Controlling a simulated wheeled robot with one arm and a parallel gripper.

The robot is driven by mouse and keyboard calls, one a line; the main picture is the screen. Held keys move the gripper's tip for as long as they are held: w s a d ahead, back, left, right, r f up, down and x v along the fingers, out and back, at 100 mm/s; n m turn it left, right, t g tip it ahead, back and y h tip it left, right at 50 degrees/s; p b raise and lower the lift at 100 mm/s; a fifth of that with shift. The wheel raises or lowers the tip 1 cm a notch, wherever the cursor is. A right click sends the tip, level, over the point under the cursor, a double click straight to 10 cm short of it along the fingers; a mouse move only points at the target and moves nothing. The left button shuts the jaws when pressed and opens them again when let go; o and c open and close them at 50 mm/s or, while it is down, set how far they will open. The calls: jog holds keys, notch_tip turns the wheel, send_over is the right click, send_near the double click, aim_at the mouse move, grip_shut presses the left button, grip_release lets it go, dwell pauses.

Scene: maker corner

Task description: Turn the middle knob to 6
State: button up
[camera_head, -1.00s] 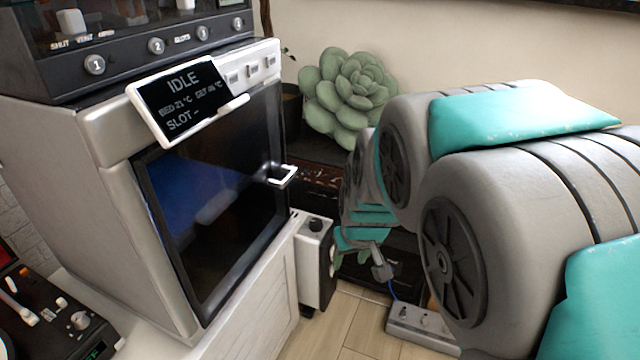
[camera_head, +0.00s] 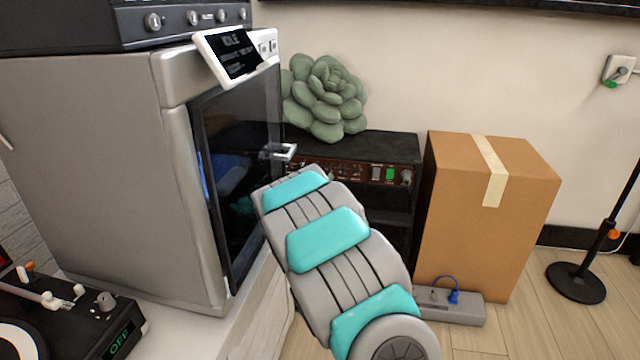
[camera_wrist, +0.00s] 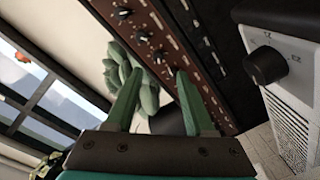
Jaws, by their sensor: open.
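A brown control panel (camera_wrist: 150,30) crosses the top of the wrist view at a slant. Three small dark knobs show on it: an upper knob (camera_wrist: 122,12), a middle knob (camera_wrist: 141,37) and a lower knob (camera_wrist: 158,57). Their settings are too small to read. My gripper (camera_wrist: 158,73) has two green fingers, spread apart and empty. The panel lies beyond the fingertips, with the lower knob between them in the picture; I see no contact.
A green succulent (camera_head: 325,98) sits behind. A cardboard box (camera_head: 485,235) stands right. In the wrist view, a white box with a black knob (camera_wrist: 265,65) is at right.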

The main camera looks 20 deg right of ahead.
aim_at(328, 170)
jog(key=shift+h, duration=0.3)
jog(key=shift+x, duration=3.9)
grip_shut()
